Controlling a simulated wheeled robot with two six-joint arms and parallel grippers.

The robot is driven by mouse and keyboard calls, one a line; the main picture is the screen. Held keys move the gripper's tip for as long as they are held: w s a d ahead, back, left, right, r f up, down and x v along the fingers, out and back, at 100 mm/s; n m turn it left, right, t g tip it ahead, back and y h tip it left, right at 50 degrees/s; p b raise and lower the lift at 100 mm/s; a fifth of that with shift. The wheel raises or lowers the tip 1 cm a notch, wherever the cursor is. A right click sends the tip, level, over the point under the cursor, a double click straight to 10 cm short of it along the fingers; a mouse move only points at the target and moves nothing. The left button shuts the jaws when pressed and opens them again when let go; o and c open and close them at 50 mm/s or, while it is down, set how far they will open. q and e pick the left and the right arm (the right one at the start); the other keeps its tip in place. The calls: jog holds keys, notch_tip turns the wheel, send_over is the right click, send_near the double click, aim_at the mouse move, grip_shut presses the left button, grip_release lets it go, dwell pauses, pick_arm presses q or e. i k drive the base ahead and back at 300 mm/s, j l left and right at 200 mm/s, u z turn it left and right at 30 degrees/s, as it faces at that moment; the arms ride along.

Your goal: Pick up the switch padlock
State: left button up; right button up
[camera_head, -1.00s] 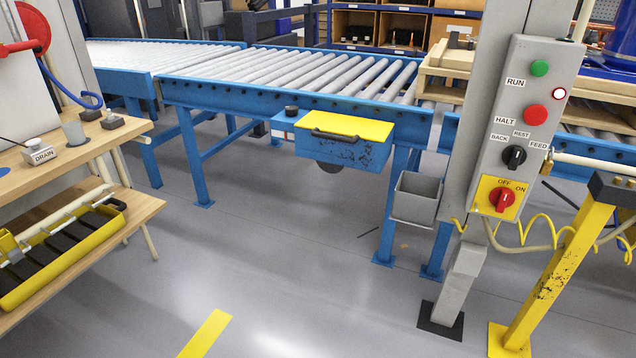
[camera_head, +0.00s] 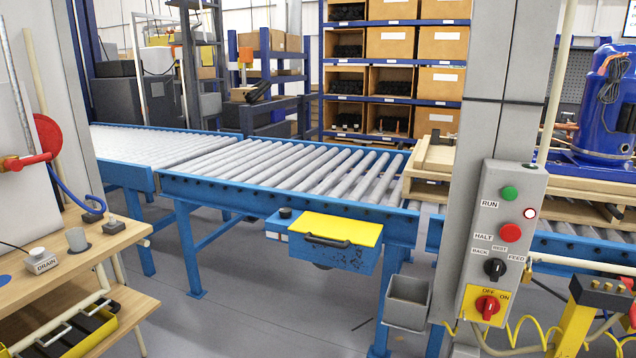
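A small brass-coloured thing that looks like a padlock (camera_head: 527,272) hangs at the right edge of the grey control box (camera_head: 517,215), level with the black selector knob. It is too small to tell what it is hooked on. Below it on the box is the red rotary switch (camera_head: 488,305) on a yellow plate marked OFF and ON. No padlock can be made out on that switch. Neither of my grippers is in view.
A grey pillar (camera_head: 490,120) carries the control box. A yellow post (camera_head: 578,325) and a pale horizontal bar (camera_head: 580,262) stand at its right. A grey bin (camera_head: 408,303) hangs left of it. The roller conveyor (camera_head: 290,170) runs behind. A wooden bench (camera_head: 75,265) is at left.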

aim_at(527, 273)
jog(key=u, duration=0.7)
jog(key=l+u, duration=0.4)
jog(key=k+l+u, duration=0.1)
jog(key=l+u, duration=0.25)
jog(key=k+l+u, duration=0.15)
jog(key=u, duration=0.25)
jog(key=k+l+u, duration=0.15)
jog(key=l+u, duration=0.25)
jog(key=k+l+u, duration=0.6)
jog(key=k+u, duration=0.25)
jog(key=k+l+u, duration=0.1)
jog(key=k+u, duration=0.2)
jog(key=u, duration=0.15)
